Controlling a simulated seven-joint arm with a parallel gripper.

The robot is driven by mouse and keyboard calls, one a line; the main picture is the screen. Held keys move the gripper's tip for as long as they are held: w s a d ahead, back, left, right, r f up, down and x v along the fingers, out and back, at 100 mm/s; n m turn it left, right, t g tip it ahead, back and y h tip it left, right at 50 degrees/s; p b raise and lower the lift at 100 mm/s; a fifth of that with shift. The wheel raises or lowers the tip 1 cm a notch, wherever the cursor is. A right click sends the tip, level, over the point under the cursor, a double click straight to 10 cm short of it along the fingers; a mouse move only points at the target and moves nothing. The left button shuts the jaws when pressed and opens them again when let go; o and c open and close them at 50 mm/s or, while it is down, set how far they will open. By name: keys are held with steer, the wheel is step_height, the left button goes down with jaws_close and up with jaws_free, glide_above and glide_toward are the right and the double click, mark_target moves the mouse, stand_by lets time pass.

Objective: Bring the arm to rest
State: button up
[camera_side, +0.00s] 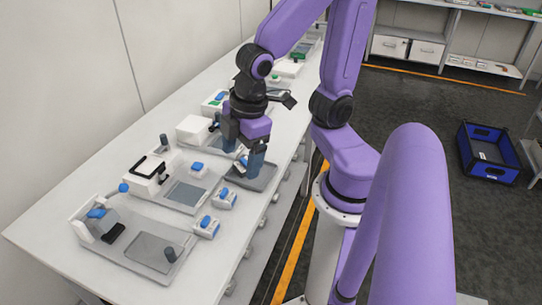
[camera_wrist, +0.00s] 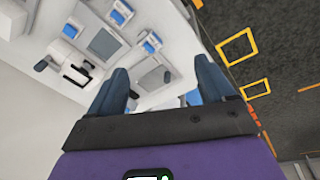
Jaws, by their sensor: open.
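My gripper (camera_side: 243,150) is over the long white bench in the side view, pointing down, with its two blue-grey fingers spread. The fingertips are close above or beside a dark grey tray (camera_side: 262,177) near the bench's front edge. I cannot tell whether they touch it. A small light item shows by the tray, partly hidden by the fingers. In the wrist view the gripper (camera_wrist: 160,85) has its fingers wide apart and nothing is held between them.
A blue crate (camera_side: 488,150) stands on the dark floor at right, near shelving (camera_side: 425,38). The aisle floor between is open.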

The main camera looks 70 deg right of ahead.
steer(key=s+g, duration=0.1)
steer(key=s, duration=0.5)
steer(key=shift+s+d+r+n+g, duration=0.2)
steer(key=shift+d+r+n+g, duration=0.1)
steer(key=shift+g, duration=0.1)
stand_by(0.8)
steer(key=w+f+m+g+h, duration=0.1)
steer(key=w+f+h, duration=0.25)
steer(key=w, duration=0.35)
steer(key=w+f+m+g+h, duration=0.1)
steer(key=w+f+h, duration=0.25)
steer(key=w, duration=0.45)
steer(key=g+h, duration=0.3)
steer(key=h, duration=0.3)
glide_toward(243, 162)
steer(key=x, duration=0.6)
steer(key=shift+w+d, duration=0.1)
steer(key=shift+w, duration=0.25)
steer(key=shift+s+x, duration=0.2)
steer(key=shift+x, duration=1.15)
steer(key=shift+s+x, duration=0.15)
steer(key=shift+x, duration=1.2)
